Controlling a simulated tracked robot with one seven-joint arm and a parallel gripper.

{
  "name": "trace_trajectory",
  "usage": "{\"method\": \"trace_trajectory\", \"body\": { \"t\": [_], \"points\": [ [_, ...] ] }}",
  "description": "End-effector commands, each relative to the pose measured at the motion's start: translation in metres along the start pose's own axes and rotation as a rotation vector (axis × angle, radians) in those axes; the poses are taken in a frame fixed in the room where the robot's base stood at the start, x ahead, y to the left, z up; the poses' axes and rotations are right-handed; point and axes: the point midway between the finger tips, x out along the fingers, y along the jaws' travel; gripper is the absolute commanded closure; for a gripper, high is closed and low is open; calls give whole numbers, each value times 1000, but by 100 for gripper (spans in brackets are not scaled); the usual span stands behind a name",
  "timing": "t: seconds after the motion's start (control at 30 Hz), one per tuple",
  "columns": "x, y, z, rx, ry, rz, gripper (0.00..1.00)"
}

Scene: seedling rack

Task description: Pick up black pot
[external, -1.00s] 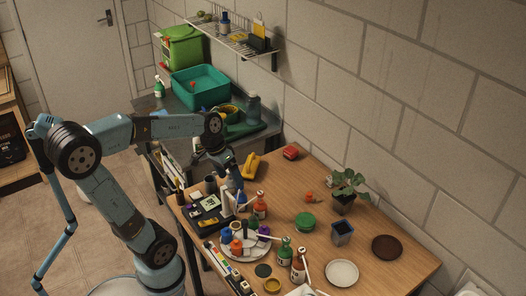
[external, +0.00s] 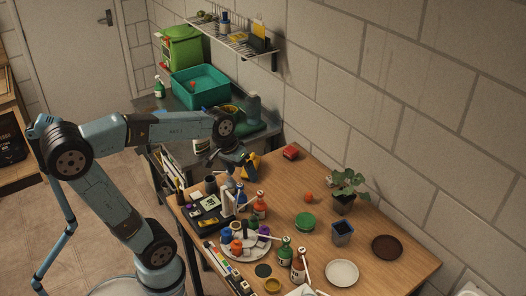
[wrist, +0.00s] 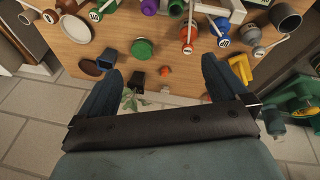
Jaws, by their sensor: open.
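A small dark, square, open-topped pot (external: 342,229) stands upright at the right of the wooden table. It also shows in the wrist view (wrist: 107,57), just beyond the tip of the left finger. A leafy plant in a dark pot (external: 343,207) stands just behind it; that pot shows between the fingers in the wrist view (wrist: 138,79). My gripper (external: 243,163) is over the table's far left part, well to the left of both pots. In the wrist view my gripper (wrist: 160,70) is open, with nothing between its fingers.
A brown saucer (external: 386,247), white plate (external: 341,273) and green lid (external: 305,221) lie near the pots. Paint bottles (external: 285,249) crowd the front. A yellow object (external: 250,171) is partly behind my gripper. The wall borders the table's far side.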

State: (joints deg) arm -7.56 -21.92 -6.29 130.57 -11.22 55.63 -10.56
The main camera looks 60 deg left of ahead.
Motion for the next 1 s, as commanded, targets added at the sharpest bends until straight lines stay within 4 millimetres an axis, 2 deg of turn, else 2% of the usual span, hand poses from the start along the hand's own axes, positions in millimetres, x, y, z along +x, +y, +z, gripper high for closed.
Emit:
{"method": "trace_trajectory", "body": {
  "t": [0.17, 0.37, 0.7, 1.0],
  "points": [
    [13, 14, -25, -82, -50, 17, 0],
    [40, 35, -64, -219, -139, 52, 0],
    [98, 60, -129, -465, -317, 129, 0],
    [156, 73, -183, -688, -489, 207, 0]
  ]
}}
